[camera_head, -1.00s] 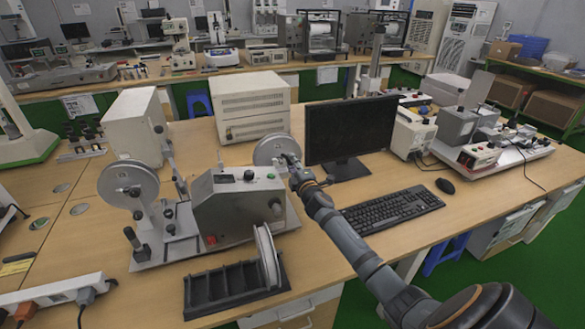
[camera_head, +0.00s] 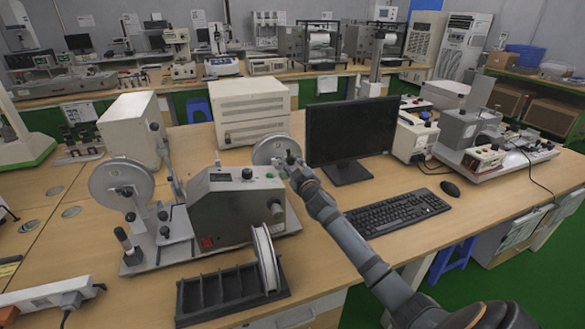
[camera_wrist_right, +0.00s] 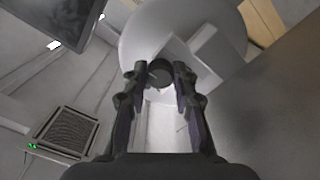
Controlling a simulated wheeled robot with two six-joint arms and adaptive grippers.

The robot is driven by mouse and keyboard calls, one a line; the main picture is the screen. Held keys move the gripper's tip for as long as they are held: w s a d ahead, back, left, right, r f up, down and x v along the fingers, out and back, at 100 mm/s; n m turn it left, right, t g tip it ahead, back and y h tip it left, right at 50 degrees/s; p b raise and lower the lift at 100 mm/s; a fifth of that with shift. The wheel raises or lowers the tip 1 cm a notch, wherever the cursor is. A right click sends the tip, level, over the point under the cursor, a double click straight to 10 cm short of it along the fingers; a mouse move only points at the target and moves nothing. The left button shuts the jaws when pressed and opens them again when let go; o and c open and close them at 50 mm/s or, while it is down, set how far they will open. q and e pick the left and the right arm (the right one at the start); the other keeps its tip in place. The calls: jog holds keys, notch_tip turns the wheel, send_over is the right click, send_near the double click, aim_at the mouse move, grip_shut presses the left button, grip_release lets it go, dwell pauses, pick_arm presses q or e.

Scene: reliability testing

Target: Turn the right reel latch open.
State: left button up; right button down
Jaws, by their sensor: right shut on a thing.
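The reel machine (camera_head: 225,213) stands on the wooden table, with a grey reel (camera_head: 121,184) on its left and another reel (camera_head: 266,152) at its right rear. My right gripper (camera_head: 289,160) is at the right reel's hub. In the right wrist view, the fingers of my right gripper (camera_wrist_right: 160,80) are shut on the dark round right reel latch (camera_wrist_right: 160,71), with the pale reel disc (camera_wrist_right: 140,35) behind it. The latch's exact angle is hard to tell. My left gripper is not in view.
A loose reel (camera_head: 265,258) stands upright in a black slotted rack (camera_head: 222,297) in front of the machine. A monitor (camera_head: 350,130), keyboard (camera_head: 398,212) and mouse (camera_head: 450,188) are right of my arm. A beige box (camera_head: 250,110) stands behind.

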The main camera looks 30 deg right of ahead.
jog(key=shift+f+m, duration=0.15)
jog(key=shift+m, duration=0.35)
jog(key=c, duration=1.1)
grip_release()
jog(key=shift+o, duration=0.2)
jog(key=shift+s, duration=0.1)
jog(key=v, duration=1.1)
jog(key=shift+s+a, duration=0.2)
jog(key=shift+s, duration=0.2)
